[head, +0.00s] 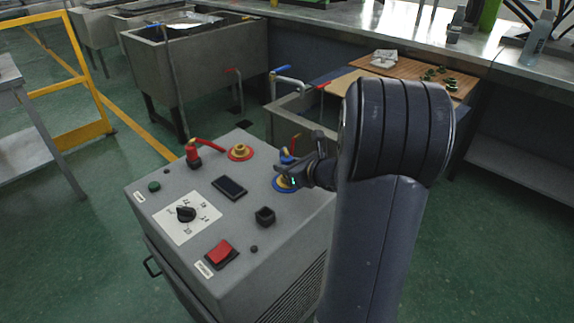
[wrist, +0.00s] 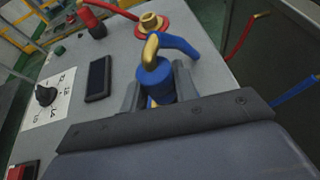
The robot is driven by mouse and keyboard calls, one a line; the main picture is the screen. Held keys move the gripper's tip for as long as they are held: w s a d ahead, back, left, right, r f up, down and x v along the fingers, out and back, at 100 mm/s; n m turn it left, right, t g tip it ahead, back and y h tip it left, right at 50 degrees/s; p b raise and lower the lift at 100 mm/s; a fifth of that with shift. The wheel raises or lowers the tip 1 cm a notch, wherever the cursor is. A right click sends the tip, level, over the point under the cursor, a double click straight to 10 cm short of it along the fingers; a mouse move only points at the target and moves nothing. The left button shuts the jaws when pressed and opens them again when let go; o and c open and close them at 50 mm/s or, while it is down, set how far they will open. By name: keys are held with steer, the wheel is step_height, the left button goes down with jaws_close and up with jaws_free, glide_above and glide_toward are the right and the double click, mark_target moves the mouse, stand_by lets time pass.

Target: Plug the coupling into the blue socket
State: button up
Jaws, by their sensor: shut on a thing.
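My gripper (head: 292,174) is shut on the blue coupling (wrist: 155,78), whose brass elbow and blue hose show between the fingers in the wrist view. In the head view the gripper hides most of the coupling; a bit of its blue hose (head: 287,157) shows behind the fingers. The blue socket (head: 279,187) is a blue ring on the machine's top, directly below the gripper and partly covered by it.
The grey machine (head: 160,205) carries a red-ringed brass socket (head: 240,152) and a red coupling with hose (head: 194,157) behind. A dark display (head: 229,188), a dial (head: 186,214), a red switch (head: 221,252) and a black square knob (head: 265,216) lie on its top.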

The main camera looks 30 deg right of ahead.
steer(key=shift+f+b, duration=0.8)
steer(key=shift+f, duration=0.15)
steer(key=o, duration=1.1)
steer(key=p+v, duration=0.2)
steer(key=v, duration=0.9)
steer(key=shift+f, duration=0.1)
steer(key=shift+w, duration=0.15)
